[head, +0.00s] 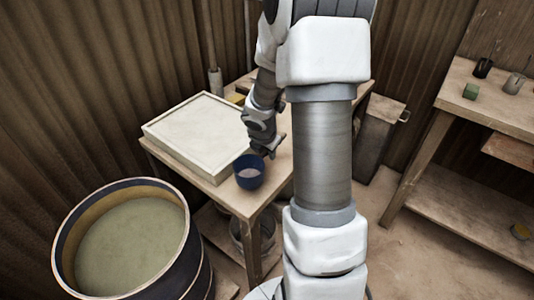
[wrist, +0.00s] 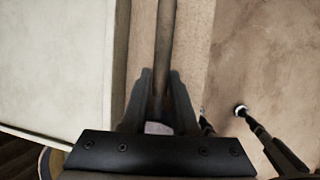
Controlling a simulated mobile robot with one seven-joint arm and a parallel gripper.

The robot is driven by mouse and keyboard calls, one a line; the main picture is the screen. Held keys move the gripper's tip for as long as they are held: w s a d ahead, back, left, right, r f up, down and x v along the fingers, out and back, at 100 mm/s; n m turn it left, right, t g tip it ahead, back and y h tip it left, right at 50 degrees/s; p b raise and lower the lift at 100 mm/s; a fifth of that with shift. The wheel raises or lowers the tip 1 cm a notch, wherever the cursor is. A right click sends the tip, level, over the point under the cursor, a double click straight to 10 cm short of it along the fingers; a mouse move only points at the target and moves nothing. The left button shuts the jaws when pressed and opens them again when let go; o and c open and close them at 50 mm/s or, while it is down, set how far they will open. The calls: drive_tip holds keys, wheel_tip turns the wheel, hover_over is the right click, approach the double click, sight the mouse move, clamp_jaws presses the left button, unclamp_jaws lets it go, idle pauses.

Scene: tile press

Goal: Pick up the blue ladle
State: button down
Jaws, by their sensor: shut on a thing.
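The blue ladle (head: 249,174) shows in the head view by its blue bowl, at the near corner of the small wooden table. My gripper (head: 268,152) is just behind and to the right of the bowl. In the wrist view a long brown rod, apparently the ladle's handle (wrist: 165,35), runs between the two dark fingers of my gripper (wrist: 161,80). The fingers are shut on it. The bowl is not clear in the wrist view. I cannot tell whether the ladle touches the tabletop.
A pale framed tray (head: 195,133) lies left of the ladle on the wooden table (head: 236,203). A big drum (head: 68,222) of greenish stuff stands at front left. A bench (head: 497,104) at the right holds a green block (head: 471,91) and small pots. Floor is open between.

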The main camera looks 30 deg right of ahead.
drive_tip(key=s+r+p, duration=0.3)
drive_tip(key=s+r, duration=0.4)
drive_tip(key=s, duration=0.4)
drive_tip(key=shift+s+d+r+p, duration=0.25)
drive_tip(key=shift+s+p, duration=0.05)
drive_tip(key=shift+p, duration=0.1)
idle(0.4)
